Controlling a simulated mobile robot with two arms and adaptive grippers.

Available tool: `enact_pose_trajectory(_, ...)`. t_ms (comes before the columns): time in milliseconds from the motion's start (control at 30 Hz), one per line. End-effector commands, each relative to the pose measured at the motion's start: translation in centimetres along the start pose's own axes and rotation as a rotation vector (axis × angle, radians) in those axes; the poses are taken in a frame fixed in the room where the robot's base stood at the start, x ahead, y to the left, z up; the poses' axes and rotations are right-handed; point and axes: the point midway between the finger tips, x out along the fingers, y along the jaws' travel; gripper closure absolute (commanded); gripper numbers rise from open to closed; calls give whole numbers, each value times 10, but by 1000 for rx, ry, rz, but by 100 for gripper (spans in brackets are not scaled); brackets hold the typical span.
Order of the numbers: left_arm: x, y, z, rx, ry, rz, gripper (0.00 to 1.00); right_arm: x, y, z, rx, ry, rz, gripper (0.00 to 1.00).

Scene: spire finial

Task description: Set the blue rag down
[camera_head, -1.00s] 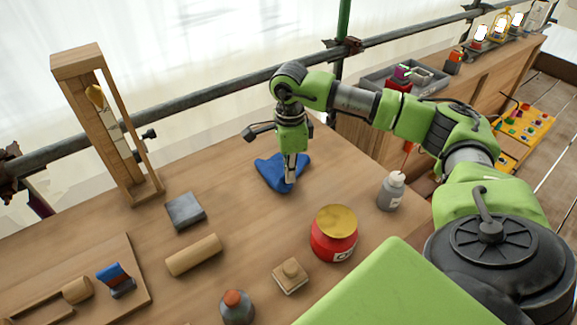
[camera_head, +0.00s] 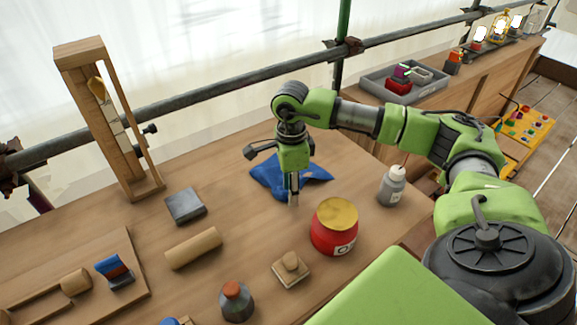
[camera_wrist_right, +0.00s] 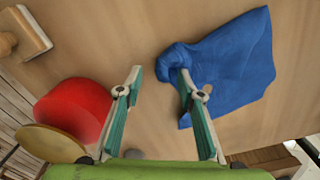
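The blue rag (camera_head: 267,178) lies spread and creased on the wooden table, just behind my right gripper in the head view. My right gripper (camera_head: 293,203) points down close to the table top, in front of the rag and left of the red jar. In the right wrist view my right gripper (camera_wrist_right: 159,74) has its fingers apart, with bare table between them. The blue rag (camera_wrist_right: 235,65) lies outside the right-hand finger there, its bunched end beside that fingertip. I cannot tell whether they touch. My left gripper is not in view.
The red jar with a gold lid (camera_head: 334,228) stands right of my right gripper, and a grey bottle (camera_head: 392,186) is farther right. A grey block (camera_head: 185,206), a wooden cylinder (camera_head: 194,248) and a small wooden stamp-like piece (camera_head: 291,269) lie nearby. A pipe rail (camera_head: 215,103) runs behind.

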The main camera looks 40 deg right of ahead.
Motion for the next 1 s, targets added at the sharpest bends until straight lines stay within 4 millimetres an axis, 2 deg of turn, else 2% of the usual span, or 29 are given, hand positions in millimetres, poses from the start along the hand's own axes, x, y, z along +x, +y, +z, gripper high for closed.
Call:
enact_pose_trajectory(267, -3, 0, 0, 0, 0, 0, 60, -4, 1, 0, 0, -1, -1, 65)
enact_pose_trajectory(500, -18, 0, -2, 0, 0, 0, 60, -27, 9, 2, -1, -1, 0, 65)
enact_pose_trajectory(667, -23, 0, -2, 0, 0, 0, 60, -35, 13, 2, -1, -1, 0, 65)
enact_pose_trajectory(1000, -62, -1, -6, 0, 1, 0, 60, -92, 36, 6, -2, -1, -1, 65)
